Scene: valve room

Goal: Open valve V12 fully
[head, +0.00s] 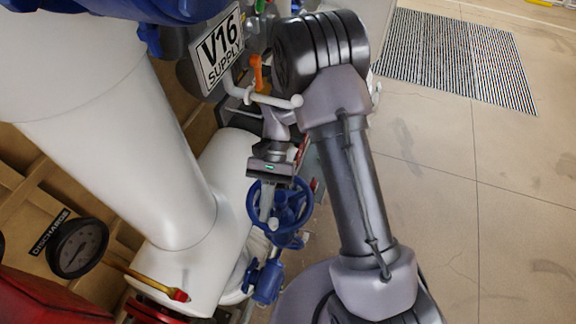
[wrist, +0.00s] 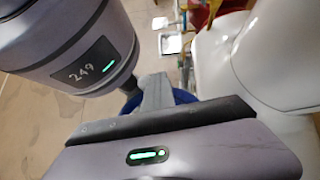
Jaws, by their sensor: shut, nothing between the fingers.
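A blue handwheel (head: 303,212) on a blue valve is low in the middle of the head view, beside a white pipe. No V12 label is legible, so I cannot tell whether this valve is V12. My gripper (head: 267,212) points down at the handwheel, its shut fingers overlapping the wheel's middle and left side. I cannot tell whether they touch it or pass between the spokes. In the wrist view my shut fingers (wrist: 157,90) hide most of a blue rim (wrist: 184,96) behind them. The gripper holds nothing.
A sign (head: 220,47) reads V16 SUPPLY at the top. A large white pipe (head: 130,140) fills the left, with a discharge gauge (head: 78,247) below it. A yellow lever with a red tip (head: 150,280) is near the bottom. Open floor (head: 480,210) with a grating (head: 455,55) lies right.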

